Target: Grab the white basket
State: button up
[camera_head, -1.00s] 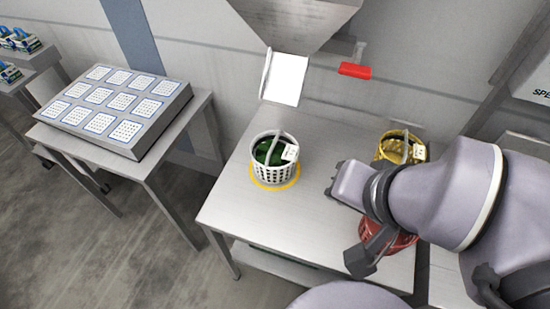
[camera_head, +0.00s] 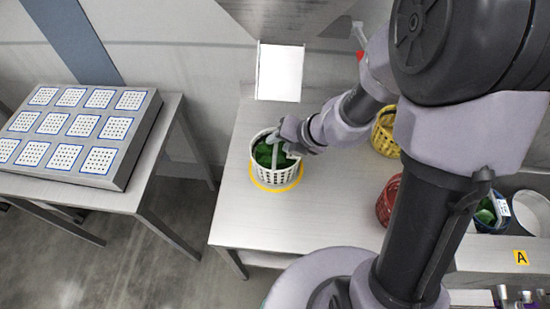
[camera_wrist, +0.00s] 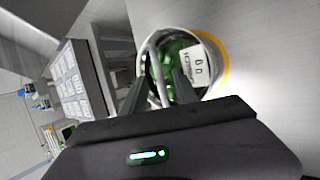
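The white basket (camera_head: 276,178) holds dark green leaves (camera_head: 268,155) and stands upright inside a yellow ring (camera_head: 277,188) on the metal table. It has a light arched handle (camera_head: 275,152) and a white tag. In the wrist view the basket (camera_wrist: 184,33) is just beyond the fingers, with its handle (camera_wrist: 153,62) and printed tag (camera_wrist: 198,62) showing. My gripper (camera_head: 283,138) is at the top of the basket, beside the handle. In the wrist view its fingers (camera_wrist: 158,90) are apart, with the handle appearing between them. Contact cannot be told.
A white chute plate (camera_head: 279,72) hangs behind the basket. A yellow basket (camera_head: 384,140) and a red basket (camera_head: 386,208) stand to the right, partly behind my arm. A blue container (camera_head: 490,222) is farther right. A perforated tray (camera_head: 75,135) sits on the left table. The front-left tabletop (camera_head: 240,225) is clear.

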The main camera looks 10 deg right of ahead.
jog(key=b+x, duration=0.3)
jog(key=x, duration=0.3)
jog(key=shift+w+f, duration=0.15)
jog(key=shift+w, duration=0.1)
jog(key=shift+r, duration=0.2)
jog(key=shift+c, duration=0.9)
grip_shut()
